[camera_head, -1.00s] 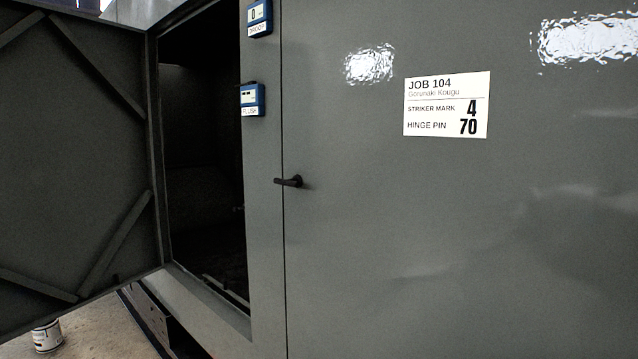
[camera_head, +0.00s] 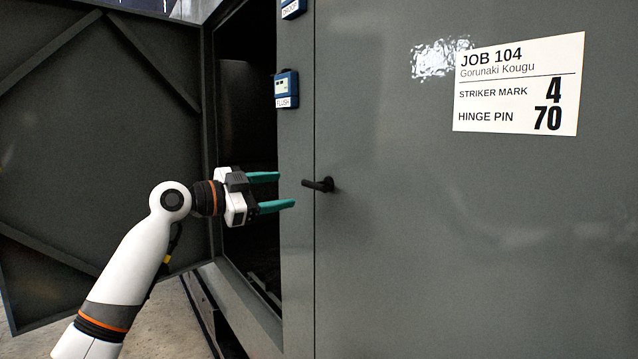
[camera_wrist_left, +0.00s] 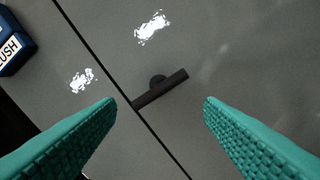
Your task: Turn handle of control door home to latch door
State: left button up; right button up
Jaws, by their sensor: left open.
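The control door (camera_head: 420,240) is a large grey panel, lying flush beside the narrow post at its left edge. Its black lever handle (camera_head: 318,185) sits near that edge, lying about level and pointing left across the seam. My left gripper (camera_head: 286,190), with teal fingers, is open and empty just left of the handle, apart from it. In the left wrist view the handle (camera_wrist_left: 160,88) lies ahead, between and beyond the two open fingers (camera_wrist_left: 160,103), and the dark seam passes by its end. My right gripper is not in view.
An open door (camera_head: 100,130) with braces stands at the left, beside a dark opening (camera_head: 248,110). A blue gauge marked FLUSH (camera_head: 287,89) is on the post above the gripper. A white JOB 104 label (camera_head: 518,84) is on the control door.

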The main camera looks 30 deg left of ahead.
aim_at(311, 187)
pick_arm(q)
jog(key=p+x, duration=0.2)
jog(key=x, duration=0.6)
jog(key=shift+w+d, duration=0.1)
jog(key=shift+d, duration=0.05)
jog(key=shift+w+d+f, duration=0.1)
jog(key=shift+w+d, duration=0.2)
jog(key=shift+w, duration=0.25)
grip_shut()
